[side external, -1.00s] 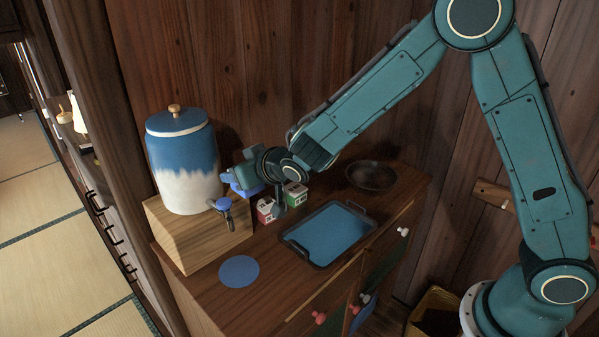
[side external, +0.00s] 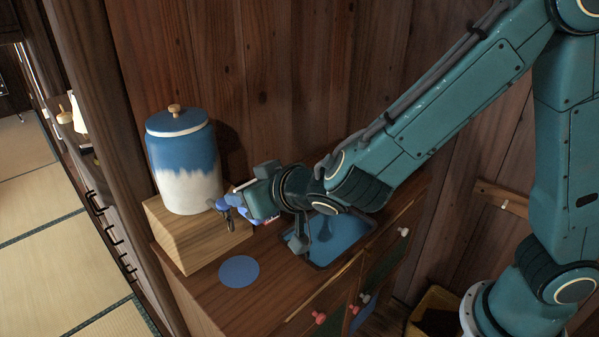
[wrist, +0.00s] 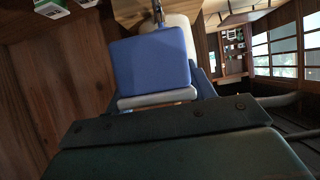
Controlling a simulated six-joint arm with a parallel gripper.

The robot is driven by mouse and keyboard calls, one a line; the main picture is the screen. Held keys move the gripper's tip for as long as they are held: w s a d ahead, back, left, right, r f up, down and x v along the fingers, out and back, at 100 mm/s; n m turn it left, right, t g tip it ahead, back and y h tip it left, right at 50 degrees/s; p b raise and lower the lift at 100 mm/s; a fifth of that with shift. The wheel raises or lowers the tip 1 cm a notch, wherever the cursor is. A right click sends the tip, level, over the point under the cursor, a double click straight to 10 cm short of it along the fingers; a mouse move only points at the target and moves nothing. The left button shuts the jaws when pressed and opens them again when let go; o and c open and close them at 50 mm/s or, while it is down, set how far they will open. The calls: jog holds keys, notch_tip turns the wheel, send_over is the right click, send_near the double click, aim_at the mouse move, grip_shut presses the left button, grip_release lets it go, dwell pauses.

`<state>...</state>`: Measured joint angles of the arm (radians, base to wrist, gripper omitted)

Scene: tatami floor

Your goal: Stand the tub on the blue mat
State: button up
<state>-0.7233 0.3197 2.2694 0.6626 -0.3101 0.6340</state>
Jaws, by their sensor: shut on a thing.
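The tub is a small blue block-like thing with a pale edge; it fills the middle of the wrist view (wrist: 150,62). In the side view the tub (side external: 235,197) is a small blue patch, mostly hidden by my gripper (side external: 243,199). My gripper is shut on the tub and holds it above the cabinet top, beside the dispenser's tap. The blue mat (side external: 239,271) is a flat round disc near the cabinet's front left edge, bare, below and in front of the tub.
A blue and white dispenser (side external: 184,165) stands on a wooden block (side external: 190,236) at the left, its tap (side external: 229,221) pointing out near my gripper. A dark-rimmed tray (side external: 345,235) lies right of the mat, partly behind my wrist. Cartons (wrist: 52,8) show in the wrist view.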

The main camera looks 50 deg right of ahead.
jog(key=shift+s+a+r, duration=0.5)
jog(key=shift+s, duration=3.8)
notch_tip(320, 180, down, 21)
jog(key=shift+f, duration=0.15)
jog(key=shift+w, duration=0.1)
jog(key=w, duration=1.7)
jog(key=shift+w, duration=0.1)
